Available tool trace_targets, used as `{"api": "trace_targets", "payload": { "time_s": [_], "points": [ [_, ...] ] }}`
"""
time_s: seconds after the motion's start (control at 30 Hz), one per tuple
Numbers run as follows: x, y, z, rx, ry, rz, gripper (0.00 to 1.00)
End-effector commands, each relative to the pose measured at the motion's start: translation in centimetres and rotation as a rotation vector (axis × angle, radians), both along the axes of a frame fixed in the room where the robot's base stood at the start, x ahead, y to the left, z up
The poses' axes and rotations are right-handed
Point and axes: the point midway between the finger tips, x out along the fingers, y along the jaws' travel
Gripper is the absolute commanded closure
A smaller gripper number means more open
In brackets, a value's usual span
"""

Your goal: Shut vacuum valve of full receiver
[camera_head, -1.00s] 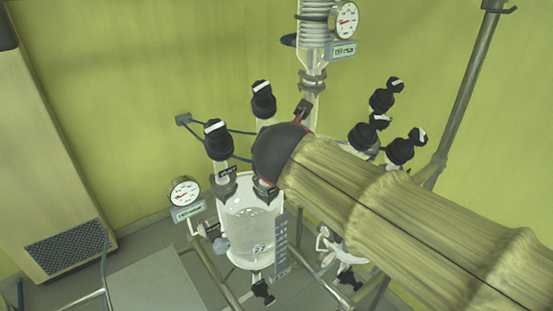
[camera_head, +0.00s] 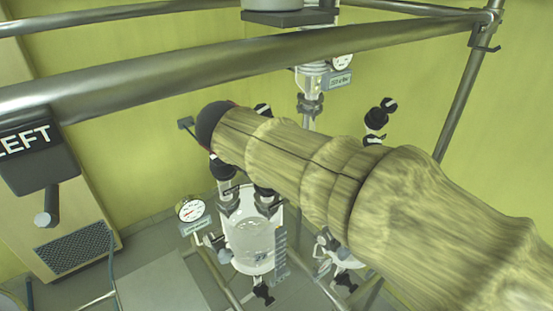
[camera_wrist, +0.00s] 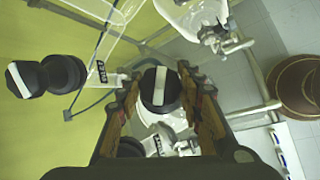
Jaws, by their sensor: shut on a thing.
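The glass receiver (camera_head: 250,240) stands below my arm in the head view, with clear liquid in it and a round gauge (camera_head: 190,209) to its left. A black valve knob with a white stripe (camera_wrist: 160,88) sits between the fingers of my gripper (camera_wrist: 160,82) in the wrist view. My gripper is shut on this knob, and the stripe runs roughly along the fingers. In the head view my arm hides the fingers and most of the knob. Another black valve (camera_wrist: 62,74) with a white-marked knob is left of my gripper.
Metal rails (camera_head: 150,84) cross the upper head view. A box marked LEFT (camera_head: 35,150) hangs at the left. Another black valve (camera_head: 375,118) stands right of my arm. A glass column (camera_head: 310,90) rises behind it. A grey floor area is at the lower left.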

Motion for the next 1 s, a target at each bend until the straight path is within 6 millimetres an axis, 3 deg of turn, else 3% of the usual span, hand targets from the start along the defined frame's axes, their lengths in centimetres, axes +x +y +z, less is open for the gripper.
{"api": "trace_targets", "payload": {
  "time_s": [0.33,0.9,0.93,1.0],
  "points": [
    [0.02,-0.03,0.03,0.063,0.045,-0.133,0.89],
    [-0.02,-0.02,-0.21,0.076,0.054,-0.161,0.89],
    [-0.01,-0.03,-0.22,0.076,0.054,-0.161,0.63],
    [-0.02,-0.02,-0.21,0.076,0.054,-0.16,0.59]
  ]
}}
